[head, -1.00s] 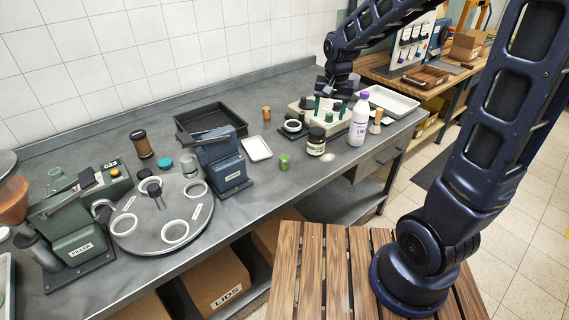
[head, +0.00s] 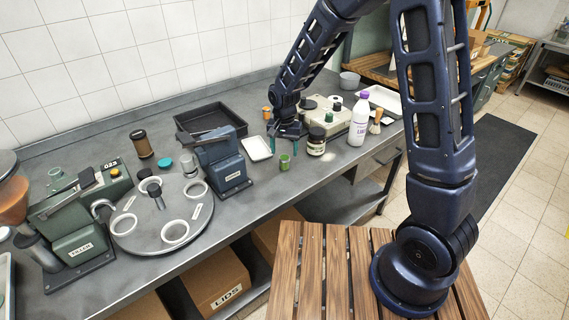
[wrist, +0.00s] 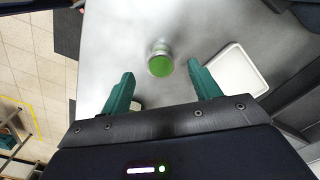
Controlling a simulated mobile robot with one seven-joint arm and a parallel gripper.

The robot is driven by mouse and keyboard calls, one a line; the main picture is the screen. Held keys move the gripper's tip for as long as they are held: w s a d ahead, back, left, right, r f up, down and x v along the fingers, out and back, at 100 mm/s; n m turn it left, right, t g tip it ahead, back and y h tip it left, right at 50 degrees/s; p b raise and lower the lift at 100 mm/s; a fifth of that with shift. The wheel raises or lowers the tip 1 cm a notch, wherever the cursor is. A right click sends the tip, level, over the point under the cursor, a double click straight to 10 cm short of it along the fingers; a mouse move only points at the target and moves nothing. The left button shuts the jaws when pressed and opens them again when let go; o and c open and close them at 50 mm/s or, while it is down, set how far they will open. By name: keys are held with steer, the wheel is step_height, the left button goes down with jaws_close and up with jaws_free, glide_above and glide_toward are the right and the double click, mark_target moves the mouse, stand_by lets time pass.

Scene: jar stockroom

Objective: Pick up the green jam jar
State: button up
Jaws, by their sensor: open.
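The green jam jar (head: 284,162) stands upright on the grey bench, in front of the small white tray. My gripper (head: 288,134) is open and empty, above the bench just behind the jar. Its two teal fingers (wrist: 160,82) are spread wide in the wrist view, with no contact with the jar.
A white tray (head: 256,148) lies left of the jar. A dark-lidded jar (head: 316,142) and a white bottle (head: 359,119) stand to its right. A blue machine (head: 222,160) stands farther left. The bench in front of the jar is clear.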

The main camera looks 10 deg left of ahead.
mark_target(284, 157)
steer(key=shift+w+f, duration=0.2)
steer(key=shift+f, duration=3.2)
steer(key=shift+c, duration=0.2)
steer(key=c, duration=1.1)
